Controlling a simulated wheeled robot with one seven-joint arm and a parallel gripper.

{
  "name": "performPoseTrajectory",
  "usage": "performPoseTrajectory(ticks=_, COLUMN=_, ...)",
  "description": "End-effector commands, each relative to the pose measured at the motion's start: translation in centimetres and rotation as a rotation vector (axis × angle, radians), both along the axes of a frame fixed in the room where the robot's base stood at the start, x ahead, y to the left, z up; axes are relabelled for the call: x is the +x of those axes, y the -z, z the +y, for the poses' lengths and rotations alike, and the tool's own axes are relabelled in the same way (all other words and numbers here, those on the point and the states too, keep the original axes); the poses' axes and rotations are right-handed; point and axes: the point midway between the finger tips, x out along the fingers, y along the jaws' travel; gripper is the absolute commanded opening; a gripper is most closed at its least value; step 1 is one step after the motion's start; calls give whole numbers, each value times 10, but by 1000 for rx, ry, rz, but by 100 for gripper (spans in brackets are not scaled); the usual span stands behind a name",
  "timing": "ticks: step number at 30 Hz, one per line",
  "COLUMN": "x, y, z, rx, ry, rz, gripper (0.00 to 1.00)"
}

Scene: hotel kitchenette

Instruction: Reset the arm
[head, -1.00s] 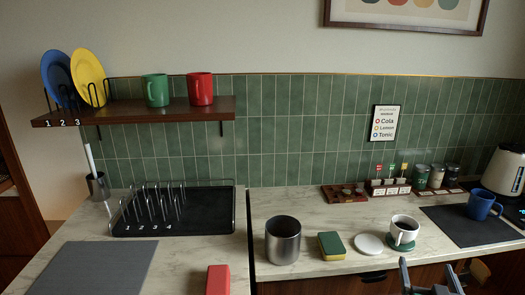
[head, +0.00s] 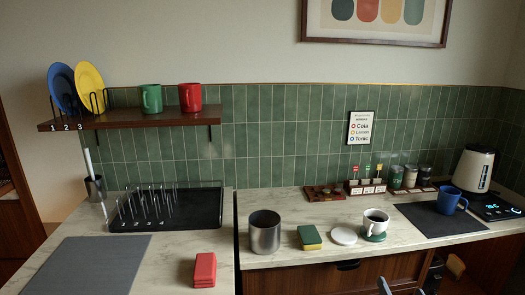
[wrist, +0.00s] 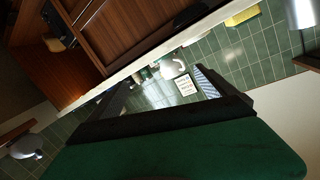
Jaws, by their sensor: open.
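My gripper (head: 401,288) shows only as grey finger tips at the bottom edge of the head view, in front of the wooden cabinet below the worktop. In the wrist view my gripper (wrist: 160,90) has its two dark fingers spread apart, with nothing between them that it holds. The rest of my arm is out of the head view. The white cup (head: 375,222) of dark drink on its green coaster (head: 373,237) stands on the worktop above the gripper in the picture, apart from it.
The worktop (head: 290,261) front edge runs behind the gripper. On it stand a steel canister (head: 264,235), a sponge (head: 309,237), a white disc (head: 344,236) and a blue mug (head: 449,200) on a dark mat. A red block (head: 204,270) and dish rack (head: 190,208) are left.

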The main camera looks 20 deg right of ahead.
Motion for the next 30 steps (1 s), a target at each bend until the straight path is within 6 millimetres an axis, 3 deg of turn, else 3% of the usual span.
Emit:
performPoseTrajectory(ticks=5, x=-3, y=53, z=27, rx=213, ry=-63, rz=106, gripper=95)
performPoseTrajectory(ticks=10, x=-21, y=106, z=60, rx=445, ry=-88, rz=246, gripper=95)
performPoseTrajectory(ticks=14, x=-49, y=144, z=87, rx=639, ry=-75, rz=387, gripper=95)
performPoseTrajectory(ticks=18, x=-95, y=171, z=113, rx=846, ry=-8, rz=563, gripper=95)
performPoseTrajectory(ticks=21, x=-130, y=177, z=134, rx=978, ry=59, rz=717, gripper=95)
performPoseTrajectory(ticks=24, x=-158, y=164, z=155, rx=1058, ry=125, rz=904, gripper=95)
performPoseTrajectory(ticks=27, x=-170, y=143, z=167, rx=1051, ry=162, rz=1047, gripper=95)
performPoseTrajectory(ticks=30, x=-167, y=119, z=173, rx=978, ry=163, rz=1153, gripper=95)
